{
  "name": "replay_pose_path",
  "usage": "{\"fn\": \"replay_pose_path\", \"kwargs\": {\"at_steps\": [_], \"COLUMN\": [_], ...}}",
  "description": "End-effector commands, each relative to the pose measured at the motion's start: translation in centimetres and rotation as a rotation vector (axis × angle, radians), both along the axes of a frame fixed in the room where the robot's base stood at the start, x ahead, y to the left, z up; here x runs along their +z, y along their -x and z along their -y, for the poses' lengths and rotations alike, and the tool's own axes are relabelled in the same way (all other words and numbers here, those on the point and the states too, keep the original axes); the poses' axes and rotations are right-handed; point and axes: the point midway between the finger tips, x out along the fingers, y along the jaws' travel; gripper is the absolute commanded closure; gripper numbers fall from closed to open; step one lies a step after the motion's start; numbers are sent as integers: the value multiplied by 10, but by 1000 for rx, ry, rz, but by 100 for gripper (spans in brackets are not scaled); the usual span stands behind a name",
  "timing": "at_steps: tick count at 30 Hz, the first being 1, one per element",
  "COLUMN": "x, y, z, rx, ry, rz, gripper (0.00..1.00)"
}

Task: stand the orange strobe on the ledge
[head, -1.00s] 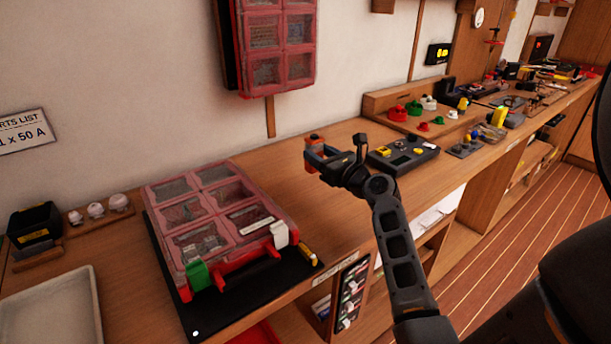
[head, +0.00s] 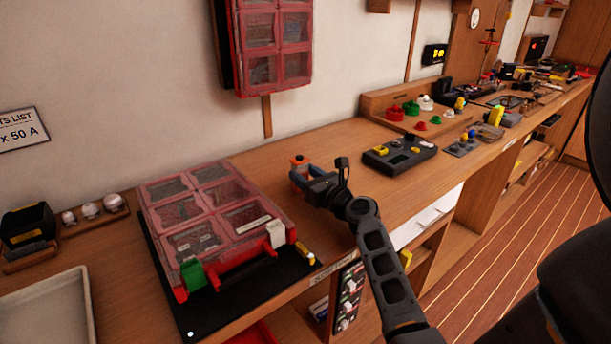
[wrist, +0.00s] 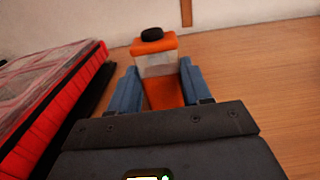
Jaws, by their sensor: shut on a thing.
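The orange strobe (wrist: 157,67) shows in the wrist view as an upright orange block with a clear band and a black knob on top. My gripper (wrist: 158,88) has its blue fingers on both sides of it and is shut on it. I cannot tell whether the strobe's base touches the wood. I cannot tell which surface is the ledge.
The red organiser case (head: 215,213) lies on a black mat (head: 178,300), close to the left of my gripper. Bare bench (head: 345,140) shows behind. A red rack (head: 275,45) hangs on the wall.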

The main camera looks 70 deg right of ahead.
Motion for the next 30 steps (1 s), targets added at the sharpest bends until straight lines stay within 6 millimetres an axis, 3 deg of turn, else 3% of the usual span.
{"fn": "replay_pose_path", "kwargs": {"at_steps": [9,18,23,30], "x": [-1,4,0,-1], "y": [0,0,18,61], "z": [0,0,-11,-38], "rx": [0,-1,-2,-1], "ry": [0,0,-2,-3], "rz": [0,0,0,-1], "gripper": [26,26,26,26]}}
